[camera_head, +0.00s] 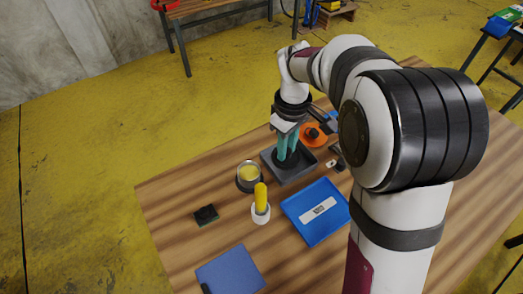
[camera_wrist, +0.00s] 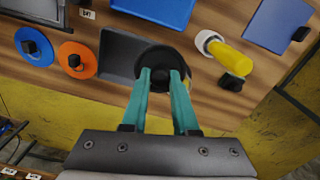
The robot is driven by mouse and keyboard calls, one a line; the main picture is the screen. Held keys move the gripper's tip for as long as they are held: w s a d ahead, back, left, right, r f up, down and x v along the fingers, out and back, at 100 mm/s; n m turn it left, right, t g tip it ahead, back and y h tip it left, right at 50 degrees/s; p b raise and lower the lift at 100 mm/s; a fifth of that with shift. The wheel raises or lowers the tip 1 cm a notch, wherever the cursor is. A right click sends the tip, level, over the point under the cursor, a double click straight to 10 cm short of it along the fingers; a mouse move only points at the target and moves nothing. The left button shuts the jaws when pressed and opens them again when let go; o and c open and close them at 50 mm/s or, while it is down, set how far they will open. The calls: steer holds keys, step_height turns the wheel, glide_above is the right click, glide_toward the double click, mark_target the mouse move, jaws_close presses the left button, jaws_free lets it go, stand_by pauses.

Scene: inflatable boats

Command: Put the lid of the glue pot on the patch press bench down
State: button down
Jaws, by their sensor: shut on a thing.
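My gripper (camera_head: 288,147) has teal fingers pointing down, shut on the knob of a round black lid (camera_head: 287,161). In the wrist view my gripper (camera_wrist: 162,73) and the lid (camera_wrist: 163,56) are seen from above. The lid is over the dark grey tray (camera_wrist: 115,62), overlapping its right part there; I cannot tell whether it touches the tray. In the head view the tray (camera_head: 271,155) is beneath the lid. An open dark pot (camera_head: 249,187) with yellow contents stands left of the tray, apart from the lid.
An orange disc (camera_head: 319,141) and a blue disc (camera_wrist: 35,47), each with a black knob, lie beyond the tray. A white cup (camera_head: 261,213) with a yellow stick, a blue tray (camera_head: 339,226), a dark green block (camera_head: 206,216) and a blue pad (camera_head: 230,270) are nearby.

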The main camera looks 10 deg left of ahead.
steer(key=shift+d+r, duration=0.3)
steer(key=shift+d, duration=0.3)
steer(key=shift+d+r, duration=0.3)
steer(key=shift+d, duration=0.3)
steer(key=s+d+f+m, duration=0.2)
steer(key=s+d, duration=0.3)
steer(key=d, duration=0.4)
steer(key=s+d+f+m, duration=0.2)
steer(key=s+d, duration=0.3)
steer(key=d, duration=0.5)
steer(key=shift+m, duration=0.3)
steer(key=w+a+f, duration=0.1)
steer(key=a+f, duration=0.1)
steer(key=a, duration=0.1)
steer(key=w+a+f, duration=0.2)
steer(key=a+f, duration=0.1)
steer(key=a, duration=0.1)
steer(key=w+a+f, duration=0.2)
steer(key=a, duration=0.1)
steer(key=shift+a+f, duration=0.15)
steer(key=shift+f, duration=2.05)
steer(key=c, duration=0.7)
jaws_free()
steer(key=shift+f, duration=0.1)
